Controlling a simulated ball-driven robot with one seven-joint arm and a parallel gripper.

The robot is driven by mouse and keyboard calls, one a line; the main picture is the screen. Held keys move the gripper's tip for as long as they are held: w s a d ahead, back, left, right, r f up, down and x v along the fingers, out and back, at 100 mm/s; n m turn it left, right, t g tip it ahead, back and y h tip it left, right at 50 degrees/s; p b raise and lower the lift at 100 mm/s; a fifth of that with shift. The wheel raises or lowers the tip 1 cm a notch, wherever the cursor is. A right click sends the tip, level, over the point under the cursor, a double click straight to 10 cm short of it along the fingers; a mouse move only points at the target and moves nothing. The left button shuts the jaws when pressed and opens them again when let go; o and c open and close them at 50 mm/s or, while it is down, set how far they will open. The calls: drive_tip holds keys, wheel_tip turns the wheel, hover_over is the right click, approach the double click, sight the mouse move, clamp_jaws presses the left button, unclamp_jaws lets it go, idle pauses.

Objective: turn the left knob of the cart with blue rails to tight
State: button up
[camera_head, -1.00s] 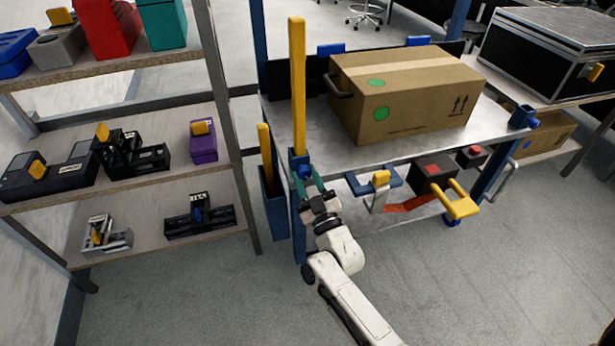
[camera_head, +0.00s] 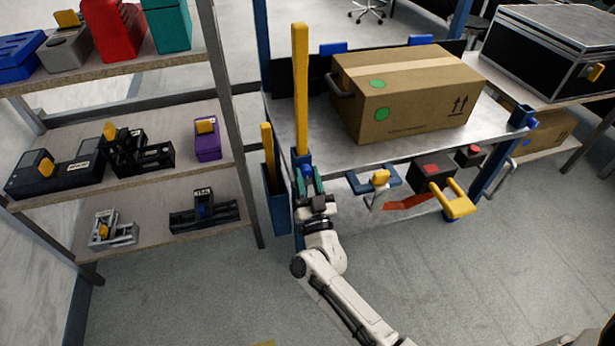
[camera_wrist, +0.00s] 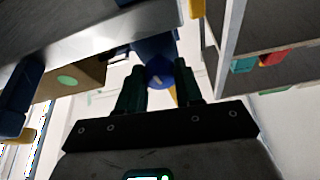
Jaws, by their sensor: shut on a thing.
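The cart with blue rails (camera_head: 262,45) stands ahead, with a grey metal top (camera_head: 350,150). At its front left corner is a blue knob (camera_head: 307,171), below an upright yellow bar (camera_head: 300,90). My gripper (camera_head: 308,183) is shut on this knob, with a green finger on each side. In the wrist view the round blue knob (camera_wrist: 158,74) shows between the fingertips of my gripper (camera_wrist: 159,88). The fingers hide part of the knob. A blue part (camera_head: 524,117) sits at the cart's front right corner.
A cardboard box (camera_head: 405,100) rests on the cart top. A shelf rack (camera_head: 120,178) stands close on the left. The floor in front is clear.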

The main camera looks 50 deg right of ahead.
drive_tip(key=o, duration=1)
drive_tip(key=shift+o, duration=0.2)
drive_tip(key=v, duration=1.1)
drive_tip(key=shift+p, duration=0.3)
drive_tip(key=shift+w+d+f, duration=0.1)
